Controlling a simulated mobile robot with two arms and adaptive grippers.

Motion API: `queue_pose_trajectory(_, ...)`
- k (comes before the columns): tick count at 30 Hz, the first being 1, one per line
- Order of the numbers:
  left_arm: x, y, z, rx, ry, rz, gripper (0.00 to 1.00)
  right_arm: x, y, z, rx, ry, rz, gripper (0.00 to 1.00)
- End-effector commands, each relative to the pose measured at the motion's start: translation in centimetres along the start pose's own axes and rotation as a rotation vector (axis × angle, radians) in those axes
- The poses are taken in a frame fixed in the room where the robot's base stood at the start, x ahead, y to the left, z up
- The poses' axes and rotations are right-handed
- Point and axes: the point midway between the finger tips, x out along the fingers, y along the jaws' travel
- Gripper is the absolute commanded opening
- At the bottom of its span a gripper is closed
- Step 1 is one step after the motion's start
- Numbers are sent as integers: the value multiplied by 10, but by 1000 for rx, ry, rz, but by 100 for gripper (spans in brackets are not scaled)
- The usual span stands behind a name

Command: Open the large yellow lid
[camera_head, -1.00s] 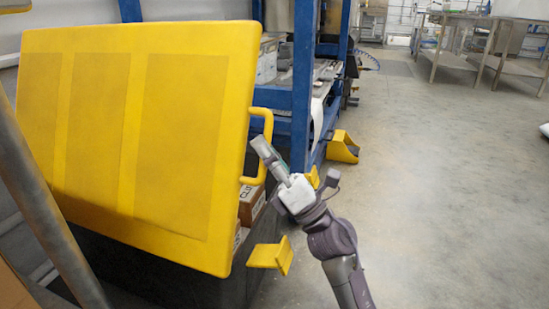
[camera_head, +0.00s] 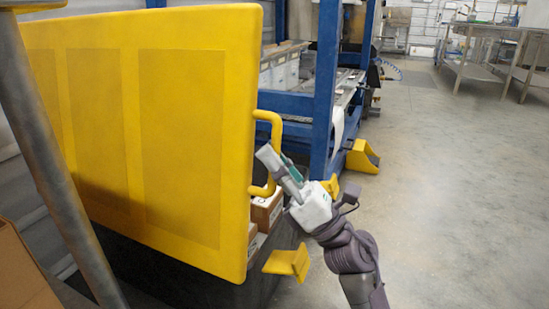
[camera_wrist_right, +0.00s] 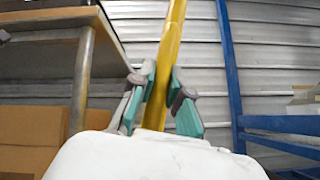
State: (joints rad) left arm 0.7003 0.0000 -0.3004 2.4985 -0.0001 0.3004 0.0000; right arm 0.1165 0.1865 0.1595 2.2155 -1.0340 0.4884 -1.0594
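The large yellow lid (camera_head: 180,140) stands raised and steep above a dark bin (camera_head: 190,281) on the left. Its yellow handle (camera_head: 275,130) sticks out from the right edge. My right gripper (camera_head: 276,163) is beside the handle, its fingers overlapping the handle's lower part in the head view. In the right wrist view the lid (camera_wrist_right: 171,40) shows edge-on, running between the teal-padded fingers of my right gripper (camera_wrist_right: 162,100). The fingers are apart; whether they touch the lid or handle I cannot tell. My left gripper is not in view.
Cardboard boxes (camera_head: 266,211) show behind the lid's lower right. A yellow bracket (camera_head: 289,261) juts out from the bin side. A blue frame (camera_head: 325,90) stands behind the lid. A grey post (camera_head: 55,160) stands at left. The floor (camera_head: 450,190) at right is clear.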

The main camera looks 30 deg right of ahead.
Motion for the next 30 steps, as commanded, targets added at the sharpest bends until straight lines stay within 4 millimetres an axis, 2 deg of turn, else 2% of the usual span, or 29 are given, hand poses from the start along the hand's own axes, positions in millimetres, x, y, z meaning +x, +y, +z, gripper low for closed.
queue_pose_trajectory(1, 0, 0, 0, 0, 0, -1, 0, -1, 0, -1, 1, 2, -1, 23)
queue_pose_trajectory(4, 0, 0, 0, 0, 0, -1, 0, 0, -1, -1, 1, 2, -1, 40)
queue_pose_trajectory(5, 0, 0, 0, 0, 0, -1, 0, 0, -1, -1, 1, 1, -1, 41)
queue_pose_trajectory(16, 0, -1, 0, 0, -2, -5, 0, 4, 1, 3, -2, 1, 1, 41)
queue_pose_trajectory(30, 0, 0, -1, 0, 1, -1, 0, 54, 17, 49, -6, 5, 5, 41)
